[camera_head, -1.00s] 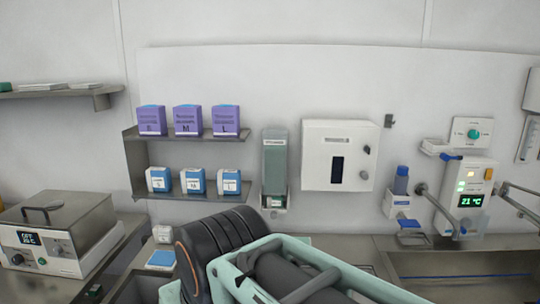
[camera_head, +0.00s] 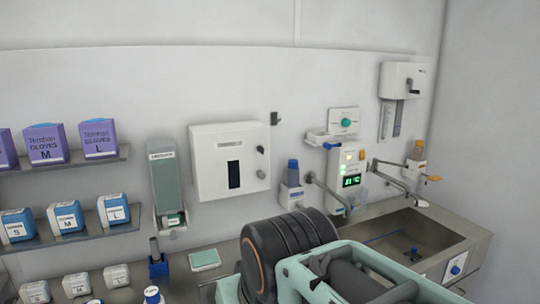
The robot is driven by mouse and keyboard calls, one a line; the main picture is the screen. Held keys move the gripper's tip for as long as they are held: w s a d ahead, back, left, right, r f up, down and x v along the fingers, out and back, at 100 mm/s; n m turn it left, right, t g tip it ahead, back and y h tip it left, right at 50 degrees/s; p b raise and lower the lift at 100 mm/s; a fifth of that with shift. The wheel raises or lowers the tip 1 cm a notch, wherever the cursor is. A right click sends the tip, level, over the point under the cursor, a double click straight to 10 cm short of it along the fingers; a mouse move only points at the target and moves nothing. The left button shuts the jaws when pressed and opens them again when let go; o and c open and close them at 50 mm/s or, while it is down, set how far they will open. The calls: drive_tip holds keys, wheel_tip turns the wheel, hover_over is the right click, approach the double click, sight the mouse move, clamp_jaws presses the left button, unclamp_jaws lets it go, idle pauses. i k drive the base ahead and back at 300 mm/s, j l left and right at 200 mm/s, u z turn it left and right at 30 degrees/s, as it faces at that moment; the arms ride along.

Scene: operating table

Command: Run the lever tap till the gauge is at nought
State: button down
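A white wall panel with a green-lit display (camera_head: 351,181) hangs behind the sink; its digits are too small to read surely. Above it, a white plate carries a round teal knob (camera_head: 346,122). A long grey lever arm (camera_head: 395,181) reaches from the wall over the right part of the sink. Another grey bar (camera_head: 325,190) sticks out left of the panel. I cannot tell which part is the gauge. My arm, black and teal, fills the lower middle and hides part of the sink's left side. My gripper's fingers are not in view.
The steel sink basin (camera_head: 415,240) is at the right. A blue-capped bottle (camera_head: 293,172) and an orange-capped bottle (camera_head: 419,150) are on the wall. A white cabinet (camera_head: 229,160) and a soap dispenser (camera_head: 166,185) hang left. Glove boxes (camera_head: 46,143) stand on shelves.

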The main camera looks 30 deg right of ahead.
sight(376, 161)
drive_tip(key=z, duration=1.55)
drive_tip(key=i+l+u, duration=0.15)
drive_tip(key=u, duration=0.2)
drive_tip(key=l+u, duration=0.35)
drive_tip(key=i+l+u, duration=0.15)
drive_tip(key=l, duration=0.2)
drive_tip(key=i+l+u, duration=0.1)
drive_tip(key=l, duration=0.3)
drive_tip(key=i+l, duration=0.1)
drive_tip(key=l, duration=0.4)
drive_tip(key=l+u, duration=0.1)
drive_tip(key=l, duration=0.4)
drive_tip(key=i+l, duration=0.15)
drive_tip(key=l, duration=0.4)
